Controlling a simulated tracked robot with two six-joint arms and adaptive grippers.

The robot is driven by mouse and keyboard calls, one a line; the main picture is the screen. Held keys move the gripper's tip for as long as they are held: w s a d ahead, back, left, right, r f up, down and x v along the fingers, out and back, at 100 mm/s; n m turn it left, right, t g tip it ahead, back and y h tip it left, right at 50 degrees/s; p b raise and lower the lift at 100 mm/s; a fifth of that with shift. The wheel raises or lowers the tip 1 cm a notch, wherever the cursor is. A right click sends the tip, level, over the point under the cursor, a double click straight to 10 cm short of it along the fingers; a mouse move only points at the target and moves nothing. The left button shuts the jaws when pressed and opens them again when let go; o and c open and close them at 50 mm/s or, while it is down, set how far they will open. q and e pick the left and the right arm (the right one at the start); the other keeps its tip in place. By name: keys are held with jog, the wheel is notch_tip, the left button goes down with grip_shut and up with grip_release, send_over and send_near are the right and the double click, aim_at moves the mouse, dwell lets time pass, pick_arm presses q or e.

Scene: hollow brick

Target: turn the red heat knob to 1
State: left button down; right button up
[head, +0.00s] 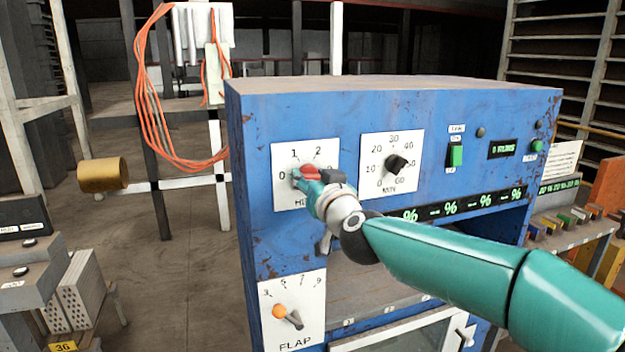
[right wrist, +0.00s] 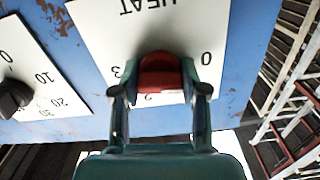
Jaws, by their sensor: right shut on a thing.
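The red heat knob (head: 312,170) sits on a white dial plate (head: 284,151) at the upper left of the blue machine's front. In the head view, 0, 1 and 2 show on the plate. My right gripper (head: 307,180) is shut on the knob from the front. In the right wrist view the red knob (right wrist: 160,74) lies between the two fingers (right wrist: 160,86), with the plate upside down and 0, 2 and 3 readable. The fingers cover much of the knob, so I cannot tell which number it points to. My left gripper is not in view.
To the right of the heat dial is a black minute knob (head: 397,163), then a green switch (head: 456,155). Orange cables (head: 143,80) hang at the left. A shelf of coloured pieces (head: 575,222) stands right.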

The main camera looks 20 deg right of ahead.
jog(key=m+b, duration=0.1)
jog(key=m, duration=0.4)
jog(key=shift+f, duration=0.1)
jog(key=m+b, duration=0.1)
jog(key=m, duration=0.4)
dwell(0.4)
jog(key=o, duration=1.1)
jog(key=shift+d, duration=0.15)
jog(key=shift+o, duration=0.2)
jog(key=s, duration=1.2)
